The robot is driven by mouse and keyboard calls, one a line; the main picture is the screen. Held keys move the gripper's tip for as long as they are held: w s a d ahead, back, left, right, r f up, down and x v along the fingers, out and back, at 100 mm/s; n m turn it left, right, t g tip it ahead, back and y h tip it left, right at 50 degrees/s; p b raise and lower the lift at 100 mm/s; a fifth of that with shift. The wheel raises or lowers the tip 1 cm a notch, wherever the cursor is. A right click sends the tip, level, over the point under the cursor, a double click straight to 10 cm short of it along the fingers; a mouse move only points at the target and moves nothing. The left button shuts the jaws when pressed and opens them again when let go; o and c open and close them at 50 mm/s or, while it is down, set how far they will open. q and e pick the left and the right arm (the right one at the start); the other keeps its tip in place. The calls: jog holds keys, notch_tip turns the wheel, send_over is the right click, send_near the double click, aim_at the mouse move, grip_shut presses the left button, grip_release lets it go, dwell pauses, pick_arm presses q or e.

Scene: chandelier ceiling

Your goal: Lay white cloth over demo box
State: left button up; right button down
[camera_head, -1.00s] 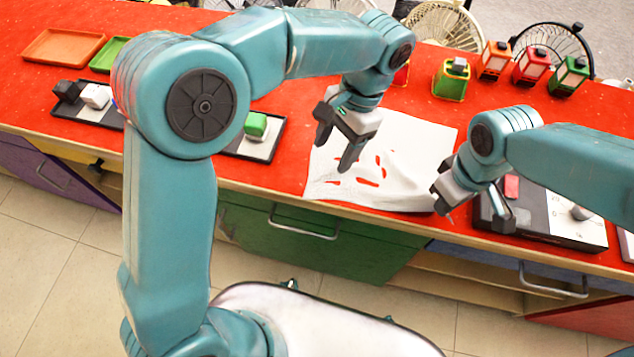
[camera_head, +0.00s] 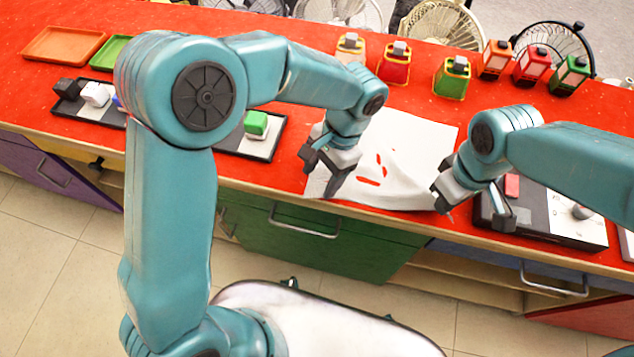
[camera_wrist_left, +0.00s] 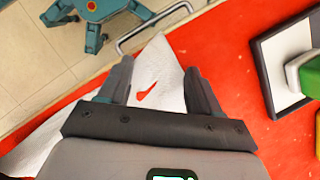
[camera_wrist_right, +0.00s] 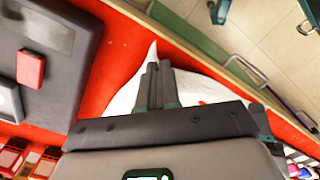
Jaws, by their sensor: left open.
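The white cloth (camera_head: 412,145) lies on the red counter, its surface broken by red patches. It also shows in the left wrist view (camera_wrist_left: 160,68) and the right wrist view (camera_wrist_right: 125,97). My left gripper (camera_head: 319,178) is open over the cloth's front left corner, with the corner between its fingers in its wrist view; contact is unclear. My right gripper (camera_head: 472,208) is shut on the cloth's front right part, beside the demo box; the fingers partly hide the grip. The demo box (camera_head: 562,222) is dark and pale, with a red block and a knob on top, and uncovered.
A dark tray (camera_head: 270,150) with a green block (camera_head: 256,124) sits left of the cloth. Several coloured lantern-like items, including a green one (camera_head: 452,78), and fans (camera_head: 440,25) stand behind. The counter's front edge runs close under both grippers.

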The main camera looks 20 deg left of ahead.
pick_arm(q)
jog(key=shift+s+f, duration=0.1)
grip_shut()
jog(key=shift+r, duration=2.55)
